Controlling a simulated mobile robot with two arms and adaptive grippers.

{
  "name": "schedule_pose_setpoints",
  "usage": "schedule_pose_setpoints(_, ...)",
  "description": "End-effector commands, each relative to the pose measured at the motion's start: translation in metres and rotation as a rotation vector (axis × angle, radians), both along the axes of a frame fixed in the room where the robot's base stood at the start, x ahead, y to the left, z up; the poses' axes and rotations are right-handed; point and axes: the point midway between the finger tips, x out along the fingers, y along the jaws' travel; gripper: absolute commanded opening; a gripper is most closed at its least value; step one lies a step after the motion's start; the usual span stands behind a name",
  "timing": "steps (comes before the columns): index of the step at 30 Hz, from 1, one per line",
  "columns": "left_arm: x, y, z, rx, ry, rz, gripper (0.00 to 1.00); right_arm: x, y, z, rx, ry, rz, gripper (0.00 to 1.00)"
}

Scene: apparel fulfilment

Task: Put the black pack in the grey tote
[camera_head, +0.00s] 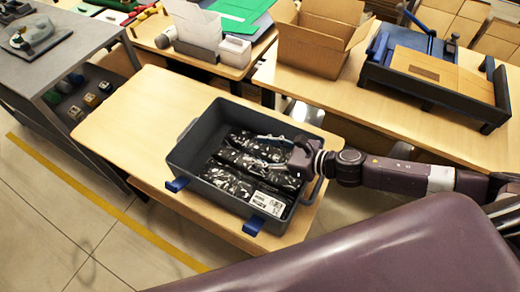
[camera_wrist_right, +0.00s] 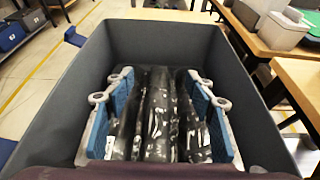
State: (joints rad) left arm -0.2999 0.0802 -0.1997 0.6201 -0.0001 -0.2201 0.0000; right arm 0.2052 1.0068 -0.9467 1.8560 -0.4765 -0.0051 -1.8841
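The grey tote (camera_head: 189,150) sits on a light wooden table, its open top facing up. Several glossy black packs (camera_head: 228,181) with white print lie side by side in it; a white label shows at the near right corner. My right gripper (camera_head: 281,152) reaches into the tote from the right, over the packs. In the right wrist view, its two blue-padded fingers (camera_wrist_right: 162,108) are wide apart with black packs (camera_wrist_right: 160,125) between and below them. Whether the pads touch a pack is unclear. My left gripper is not in view.
Bare tabletop (camera_head: 150,110) lies left of the tote. An open cardboard box (camera_head: 310,48) and a blue-framed station with a cardboard sheet (camera_head: 430,75) stand on the table behind. A grey shelf unit (camera_head: 60,60) is at the left. The tote's walls surround my right gripper.

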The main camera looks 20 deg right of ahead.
Motion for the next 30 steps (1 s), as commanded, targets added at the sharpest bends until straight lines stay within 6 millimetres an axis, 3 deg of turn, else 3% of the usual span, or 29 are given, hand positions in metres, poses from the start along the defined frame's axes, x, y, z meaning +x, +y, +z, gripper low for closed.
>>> schedule_pose_setpoints(5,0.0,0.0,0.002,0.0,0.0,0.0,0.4,0.0,0.0,0.003,-0.001,-0.001,0.0,0.5)
schedule_pose_setpoints(9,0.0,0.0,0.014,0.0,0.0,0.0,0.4,0.0,0.0,0.017,0.001,-0.001,0.0,0.5)
schedule_pose_setpoints(11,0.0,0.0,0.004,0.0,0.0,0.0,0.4,-0.006,-0.006,0.012,-0.002,0.003,-0.001,0.5)
schedule_pose_setpoints(15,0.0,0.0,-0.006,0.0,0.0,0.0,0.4,-0.022,-0.021,0.019,-0.004,0.003,0.001,0.5)
schedule_pose_setpoints(30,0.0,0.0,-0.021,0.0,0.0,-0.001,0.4,-0.051,-0.05,0.039,0.002,0.004,-0.003,0.5)
